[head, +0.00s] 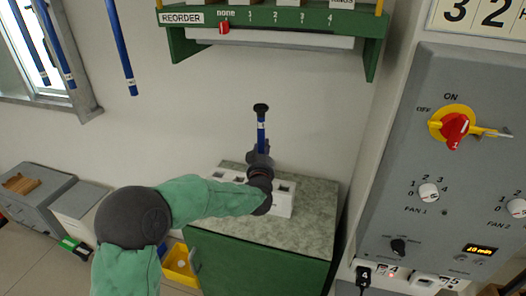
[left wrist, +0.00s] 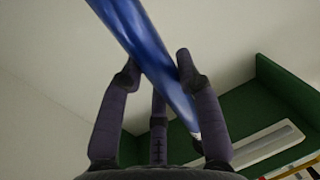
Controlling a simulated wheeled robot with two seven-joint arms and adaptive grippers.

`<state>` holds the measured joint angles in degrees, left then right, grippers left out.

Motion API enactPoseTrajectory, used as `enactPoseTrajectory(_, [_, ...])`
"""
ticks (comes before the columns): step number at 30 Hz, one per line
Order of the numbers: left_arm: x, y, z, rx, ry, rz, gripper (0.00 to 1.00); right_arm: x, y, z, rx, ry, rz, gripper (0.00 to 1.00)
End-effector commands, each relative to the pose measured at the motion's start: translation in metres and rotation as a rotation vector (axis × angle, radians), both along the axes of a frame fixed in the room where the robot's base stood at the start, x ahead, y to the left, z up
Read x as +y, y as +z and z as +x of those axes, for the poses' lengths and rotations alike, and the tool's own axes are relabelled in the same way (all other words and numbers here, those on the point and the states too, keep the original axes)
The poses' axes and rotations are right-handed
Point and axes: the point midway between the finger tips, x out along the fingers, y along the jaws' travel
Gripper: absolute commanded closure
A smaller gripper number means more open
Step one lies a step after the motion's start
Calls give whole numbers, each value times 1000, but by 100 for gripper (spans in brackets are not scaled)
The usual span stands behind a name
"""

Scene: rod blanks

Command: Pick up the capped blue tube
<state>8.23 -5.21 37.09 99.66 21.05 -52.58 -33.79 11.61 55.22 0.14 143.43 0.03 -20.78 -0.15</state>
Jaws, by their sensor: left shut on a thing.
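The capped blue tube (head: 261,130) has a black cap on its top end and stands nearly upright in the head view. My left gripper (head: 260,160) is shut on its lower part, above the green cabinet. In the left wrist view the blue tube (left wrist: 148,55) runs between the fingers of my left gripper (left wrist: 158,78), crossing at a slant. A white block with square holes (head: 283,198) stands on the cabinet top, partly hidden by my left arm. The tube's lower end is hidden in the head view. My right gripper is not in view.
The speckled top of the green cabinet (head: 312,215) has free room around the block. A green wall shelf (head: 280,20) hangs above. Several blue tubes (head: 121,47) hang at the upper left. A grey control panel (head: 450,170) stands at the right. A yellow bin (head: 178,264) is at lower left.

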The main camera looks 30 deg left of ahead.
Motion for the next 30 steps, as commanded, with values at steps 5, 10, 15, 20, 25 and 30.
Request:
enactPoseTrajectory(5, [0,28,-1,-4,0,1,100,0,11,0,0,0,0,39])
enactPoseTrajectory(10, [0,57,0,-4,0,0,100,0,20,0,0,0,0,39])
enactPoseTrajectory(15, [0,86,-1,-5,1,0,100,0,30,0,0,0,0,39])
enactPoseTrajectory(20, [0,114,-1,-4,0,0,100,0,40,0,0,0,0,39])
enactPoseTrajectory(25, [-6,111,-25,-1,-1,0,100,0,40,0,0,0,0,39])
enactPoseTrajectory(30, [-12,111,-51,-2,0,1,100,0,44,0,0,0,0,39])
